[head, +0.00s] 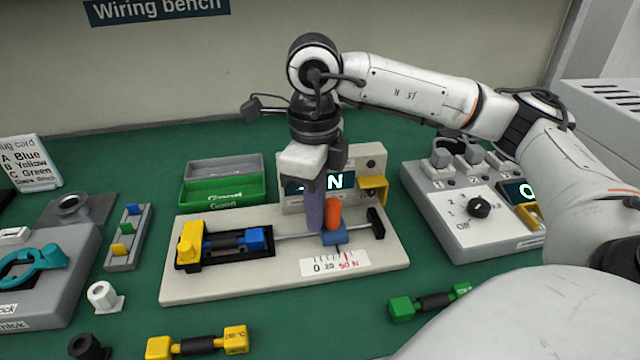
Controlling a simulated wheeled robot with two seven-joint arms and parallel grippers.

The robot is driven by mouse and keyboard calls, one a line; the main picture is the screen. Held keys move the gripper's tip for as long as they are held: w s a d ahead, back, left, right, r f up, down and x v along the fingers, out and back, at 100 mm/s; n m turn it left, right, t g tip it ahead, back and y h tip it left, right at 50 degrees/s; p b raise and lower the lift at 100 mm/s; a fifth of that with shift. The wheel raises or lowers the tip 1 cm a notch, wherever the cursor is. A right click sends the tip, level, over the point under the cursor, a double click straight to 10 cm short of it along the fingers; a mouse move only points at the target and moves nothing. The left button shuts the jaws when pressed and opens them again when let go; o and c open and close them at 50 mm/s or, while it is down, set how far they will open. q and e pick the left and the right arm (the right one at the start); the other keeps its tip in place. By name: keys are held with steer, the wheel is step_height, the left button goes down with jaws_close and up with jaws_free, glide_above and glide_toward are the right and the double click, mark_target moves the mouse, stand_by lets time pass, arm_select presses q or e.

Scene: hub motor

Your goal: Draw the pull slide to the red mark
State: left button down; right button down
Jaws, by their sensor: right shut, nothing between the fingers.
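The pull slide is a blue block (335,238) with an orange upright handle (333,212), on a metal rod of the pale test base (230,290). The slide stands over the card, close to the red marks. My right gripper (315,222) points down, shut and empty, just left of the orange handle; I cannot tell if they touch. It partly hides the display (335,181), where only an N reads clearly. My left gripper is out of view.
A blue-and-yellow-ended black part (225,242) lies in the base's left holder. A black end stop (376,222) closes the rod's right. Green and grey bins (222,190) stand behind. A control box (475,210) is right; yellow (197,345) and green (430,301) parts lie in front.

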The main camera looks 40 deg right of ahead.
steer(key=shift+s+d, duration=0.35)
steer(key=shift+d, duration=0.15)
steer(key=shift+a, duration=0.15)
steer(key=shift+w+a, duration=0.45)
steer(key=shift+a, duration=0.1)
step_height(320, 180, up, 8)
steer(key=p, duration=0.6)
stand_by(0.7)
